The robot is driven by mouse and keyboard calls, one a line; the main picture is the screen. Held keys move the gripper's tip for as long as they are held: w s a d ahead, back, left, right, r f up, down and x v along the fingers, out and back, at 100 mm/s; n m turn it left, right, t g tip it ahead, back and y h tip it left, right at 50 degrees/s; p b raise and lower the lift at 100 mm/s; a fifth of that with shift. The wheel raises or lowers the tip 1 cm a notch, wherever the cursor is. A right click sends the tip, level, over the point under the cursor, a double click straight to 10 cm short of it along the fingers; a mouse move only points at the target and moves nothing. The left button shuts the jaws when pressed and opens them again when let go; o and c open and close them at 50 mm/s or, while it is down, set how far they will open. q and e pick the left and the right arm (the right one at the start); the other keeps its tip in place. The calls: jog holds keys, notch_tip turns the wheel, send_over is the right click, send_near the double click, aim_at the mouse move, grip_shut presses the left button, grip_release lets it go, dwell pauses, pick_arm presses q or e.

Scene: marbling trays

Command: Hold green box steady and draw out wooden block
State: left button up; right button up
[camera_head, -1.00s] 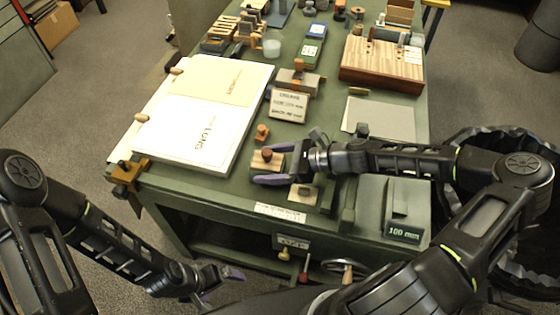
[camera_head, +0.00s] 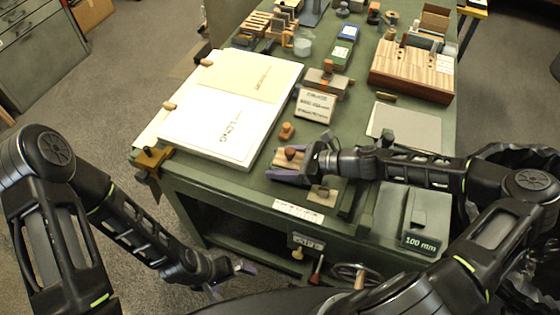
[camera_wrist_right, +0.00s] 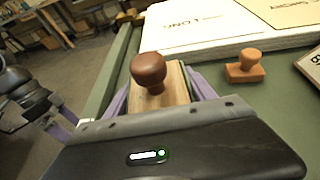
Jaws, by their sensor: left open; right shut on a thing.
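A light wooden block with a round brown knob (camera_head: 289,153) is near the front edge of the green table. My right gripper (camera_head: 284,168) is shut on it, one finger on each side. In the right wrist view, the block (camera_wrist_right: 174,84) sits between the purple fingers with its knob (camera_wrist_right: 149,70) upright. A small green box (camera_head: 339,53) lies farther back on the table. My left gripper (camera_head: 229,281) is open and empty, low in front of the table and well apart from it.
White boards (camera_head: 225,125) lie on the left of the table. A small stamp (camera_head: 286,131) stands just behind the block, with a lettered plaque (camera_head: 315,105) beyond. A grey sheet (camera_head: 405,127) and a 100 mm device (camera_head: 418,220) are to the right. A wooden clamp (camera_head: 150,158) grips the left edge.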

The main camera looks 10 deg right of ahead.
jog(key=c, duration=0.6)
jog(key=o, duration=1.4)
jog(key=shift+d, duration=0.1)
jog(key=shift+b+v, duration=0.35)
jog(key=shift+v, duration=3.5)
